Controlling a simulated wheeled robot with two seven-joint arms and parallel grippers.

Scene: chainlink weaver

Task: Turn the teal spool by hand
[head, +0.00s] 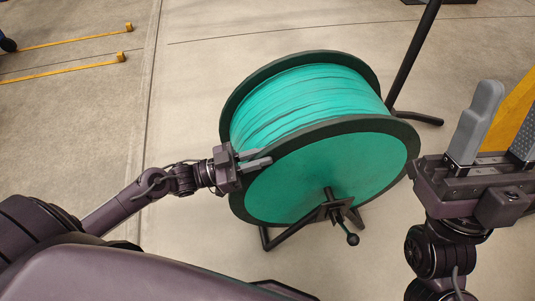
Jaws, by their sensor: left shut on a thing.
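The teal spool (335,170) stands in the middle of the head view, with wound teal line (310,100) between two dark flanges. It sits on a dark stand (290,232). A small crank with a round knob (352,239) shows at the near face's hub. My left gripper (257,160) is shut on the near flange's rim (236,200) at the spool's left side. My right gripper (500,125) is at the right edge, its fingers apart, clear of the spool. A yellow surface shows between those fingers; I cannot tell its depth.
A dark post with a foot (425,118) rises behind the spool on the right. Yellow strips (75,67) lie on the concrete floor at upper left. The floor left of the spool is clear. A dark object (440,2) is cut off at the top edge.

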